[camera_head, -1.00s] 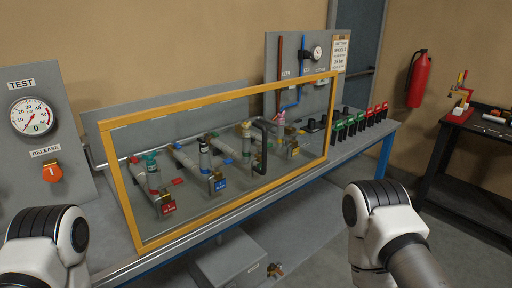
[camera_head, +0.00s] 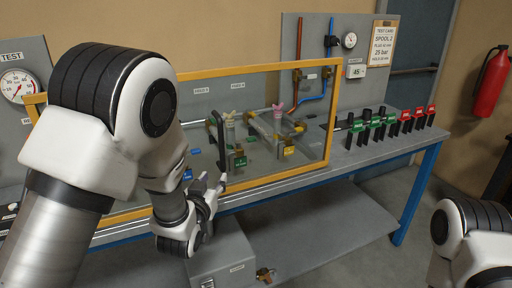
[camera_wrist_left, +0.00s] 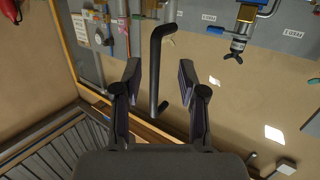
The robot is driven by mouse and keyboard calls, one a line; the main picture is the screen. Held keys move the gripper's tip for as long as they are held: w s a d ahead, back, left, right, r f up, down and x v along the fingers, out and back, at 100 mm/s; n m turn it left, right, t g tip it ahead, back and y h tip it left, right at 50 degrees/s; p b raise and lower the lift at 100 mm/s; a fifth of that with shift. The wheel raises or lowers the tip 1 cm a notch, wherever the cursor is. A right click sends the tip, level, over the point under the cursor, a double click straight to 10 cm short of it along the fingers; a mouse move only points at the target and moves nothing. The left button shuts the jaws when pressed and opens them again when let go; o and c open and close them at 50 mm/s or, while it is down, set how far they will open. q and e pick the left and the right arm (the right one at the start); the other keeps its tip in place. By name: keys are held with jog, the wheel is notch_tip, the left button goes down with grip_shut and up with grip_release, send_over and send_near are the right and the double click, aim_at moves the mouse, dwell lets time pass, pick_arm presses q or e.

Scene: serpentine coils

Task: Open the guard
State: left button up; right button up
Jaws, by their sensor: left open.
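The guard is a clear panel in a yellow frame (camera_head: 265,184), standing upright in front of the bench fittings. A black bar handle (camera_head: 213,138) is on its face; it also shows in the left wrist view (camera_wrist_left: 155,72). My left gripper (camera_head: 220,186) is open and empty in front of the panel's lower edge, just below the handle in the head view. In the left wrist view the handle lies between the lines of the two open fingers (camera_wrist_left: 159,72); contact cannot be told. My left arm hides the guard's left part. My right gripper is out of view.
Behind the guard stand valves and pipe spools. Green and red clamps (camera_head: 377,128) line the bench (camera_head: 385,150) to its right. A grey box (camera_head: 222,255) sits under the bench edge. A red extinguisher (camera_head: 490,82) hangs at the right.

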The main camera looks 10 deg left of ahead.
aim_at(221, 146)
pick_arm(q)
notch_tip(221, 146, up, 6)
jog(key=t, duration=0.1)
jog(key=w, duration=0.2)
jog(key=w+p, duration=0.1)
jog(key=w, duration=0.2)
jog(key=w+p, duration=0.1)
jog(key=w, duration=0.1)
jog(key=shift+w+d+r, duration=0.1)
jog(key=shift+w+d, duration=0.25)
jog(key=shift+d, duration=0.05)
jog(key=shift+w+a, duration=0.1)
jog(key=shift+w, duration=0.15)
jog(key=shift+a, duration=0.1)
grip_shut()
